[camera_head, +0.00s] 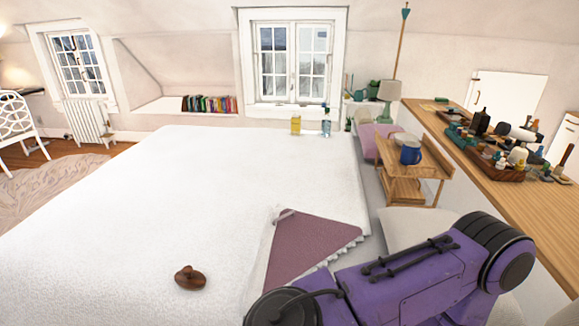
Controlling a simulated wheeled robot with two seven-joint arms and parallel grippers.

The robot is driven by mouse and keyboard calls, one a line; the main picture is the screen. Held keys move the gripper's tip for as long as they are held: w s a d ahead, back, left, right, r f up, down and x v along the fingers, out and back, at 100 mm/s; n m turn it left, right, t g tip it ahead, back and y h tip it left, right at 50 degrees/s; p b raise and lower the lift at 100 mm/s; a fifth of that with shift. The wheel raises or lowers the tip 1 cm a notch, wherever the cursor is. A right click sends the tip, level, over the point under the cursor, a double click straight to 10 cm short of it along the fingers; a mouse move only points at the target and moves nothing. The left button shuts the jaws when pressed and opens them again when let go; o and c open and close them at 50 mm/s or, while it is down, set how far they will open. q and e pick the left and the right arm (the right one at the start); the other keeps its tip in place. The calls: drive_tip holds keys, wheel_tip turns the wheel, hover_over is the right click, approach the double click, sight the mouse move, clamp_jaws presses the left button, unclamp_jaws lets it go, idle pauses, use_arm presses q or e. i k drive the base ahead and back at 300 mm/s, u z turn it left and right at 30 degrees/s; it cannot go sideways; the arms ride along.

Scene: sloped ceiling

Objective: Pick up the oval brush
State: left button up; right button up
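A small brown object with an oval base and a raised knob, likely the oval brush (190,278), rests on the white bed (170,200) in the lower middle of the head view. Nothing touches it. One of my purple arms reaches across the lower right, to the right of the brush and in front of the bed's edge. Its gripper is not visible. My other arm and its gripper are outside the view.
A mauve folded cloth (310,245) lies on the bed right of the brush. Yellow (296,124) and clear (326,122) bottles stand at the bed's far edge. A wooden stand (425,165) and cluttered counter (535,200) are right. The bed around the brush is clear.

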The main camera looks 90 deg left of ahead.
sight(187, 279)
drive_tip(key=u, duration=3.65)
